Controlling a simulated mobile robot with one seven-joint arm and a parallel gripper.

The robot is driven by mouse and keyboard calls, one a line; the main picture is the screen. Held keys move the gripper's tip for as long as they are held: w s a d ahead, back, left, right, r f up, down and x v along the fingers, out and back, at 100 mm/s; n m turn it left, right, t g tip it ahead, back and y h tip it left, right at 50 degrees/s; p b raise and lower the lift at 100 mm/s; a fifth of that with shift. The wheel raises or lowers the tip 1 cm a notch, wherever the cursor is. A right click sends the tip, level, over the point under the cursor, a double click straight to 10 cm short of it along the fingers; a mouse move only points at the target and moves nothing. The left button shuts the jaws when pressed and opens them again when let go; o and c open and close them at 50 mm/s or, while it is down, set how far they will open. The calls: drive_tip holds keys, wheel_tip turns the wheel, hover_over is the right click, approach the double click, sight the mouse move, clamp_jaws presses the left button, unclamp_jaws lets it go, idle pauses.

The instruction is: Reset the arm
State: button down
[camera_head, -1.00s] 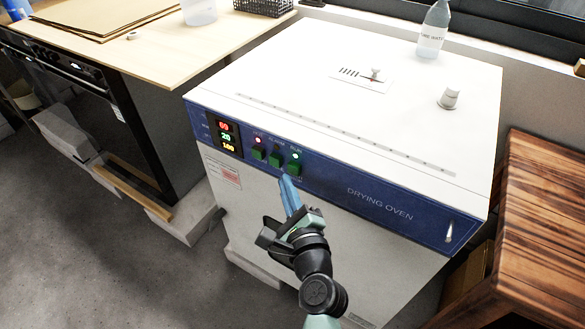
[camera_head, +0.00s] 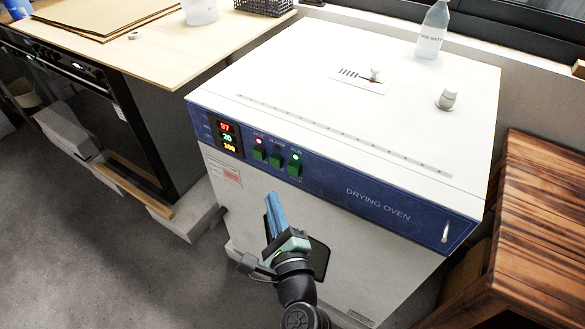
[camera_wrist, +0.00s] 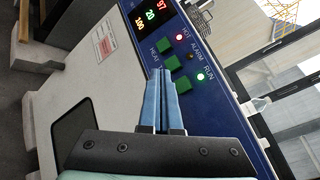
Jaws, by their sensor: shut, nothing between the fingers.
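My gripper (camera_head: 275,213) is shut with its blue fingers together and nothing between them. In the head view it is in front of the drying oven (camera_head: 350,125), below the blue control panel (camera_head: 330,182), and apart from it. In the wrist view the shut fingers (camera_wrist: 160,88) point toward the panel's green switches (camera_wrist: 168,62). The red HOT light and the green RUN light (camera_wrist: 200,77) are lit. The display (camera_head: 228,139) shows 97, 20 and 100. Part of the oven's front is hidden behind my gripper.
A wooden table (camera_head: 545,235) stands close on the right. A bench (camera_head: 150,50) with a black oven under it stands on the left. Open floor lies at the lower left.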

wheel_tip(320, 180, up, 30)
drive_tip(key=w+a+n+t+y, duration=0.25)
drive_tip(key=n+t, duration=0.25)
drive_tip(key=n, duration=1)
drive_tip(key=s+d+r+n+t+h+p, duration=0.1)
drive_tip(key=s+r+n+t+h, duration=0.15)
drive_tip(key=s+r, duration=0.45)
drive_tip(key=s+d+r+n+t+h+p, duration=0.1)
drive_tip(key=s+r+n, duration=0.25)
drive_tip(key=r, duration=0.75)
drive_tip(key=s+d+r+n+t+h, duration=0.1)
drive_tip(key=s+r+n+t+h, duration=0.15)
drive_tip(key=s+r, duration=0.4)
wheel_tip(320, 180, up, 13)
drive_tip(key=w+p, duration=0.2)
drive_tip(key=p, duration=1)
drive_tip(key=shift+a+n+g, duration=0.2)
drive_tip(key=shift+n+g, duration=0.1)
drive_tip(key=shift+n, duration=0.05)
drive_tip(key=shift+w+y, duration=0.1)
drive_tip(key=shift+y, duration=0.15)
